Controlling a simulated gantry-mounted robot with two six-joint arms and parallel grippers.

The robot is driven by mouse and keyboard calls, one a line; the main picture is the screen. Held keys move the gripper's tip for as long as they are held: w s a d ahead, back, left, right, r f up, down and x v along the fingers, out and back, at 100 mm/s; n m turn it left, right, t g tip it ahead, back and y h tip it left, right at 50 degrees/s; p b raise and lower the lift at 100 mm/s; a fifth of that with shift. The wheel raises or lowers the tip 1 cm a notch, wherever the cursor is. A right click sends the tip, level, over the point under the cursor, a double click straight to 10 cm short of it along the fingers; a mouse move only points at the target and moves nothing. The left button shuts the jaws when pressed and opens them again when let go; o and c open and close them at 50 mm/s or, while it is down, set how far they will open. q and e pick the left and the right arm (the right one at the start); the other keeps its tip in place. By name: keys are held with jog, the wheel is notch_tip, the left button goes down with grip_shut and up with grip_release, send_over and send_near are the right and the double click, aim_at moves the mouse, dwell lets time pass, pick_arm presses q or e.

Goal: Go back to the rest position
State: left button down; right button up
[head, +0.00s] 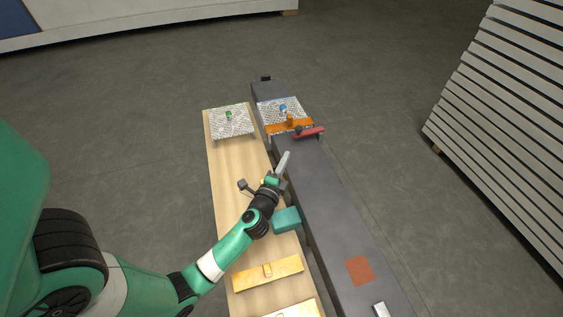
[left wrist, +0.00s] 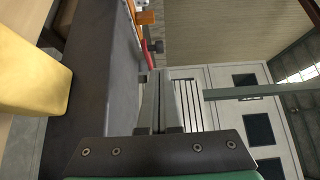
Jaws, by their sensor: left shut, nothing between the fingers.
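My left arm comes in from the left in the head view. Its left gripper (head: 283,163) is over the gap between the wooden table and the dark conveyor-like bench, near the bench's left edge. In the left wrist view the fingers of the left gripper (left wrist: 157,78) are together, with nothing between them. My right gripper does not show in either view.
The wooden table (head: 228,185) carries a teal block (head: 287,219), a yellow block (head: 268,273) and a patterned plate (head: 230,121). The dark bench (head: 335,215) bears an orange fixture (head: 289,126), a red bar (head: 311,132) and a red-brown square (head: 360,270). Slatted panels stand right.

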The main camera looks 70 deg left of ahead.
pick_arm(q)
jog(key=shift+v, duration=1.15)
jog(key=shift+s+a, duration=0.1)
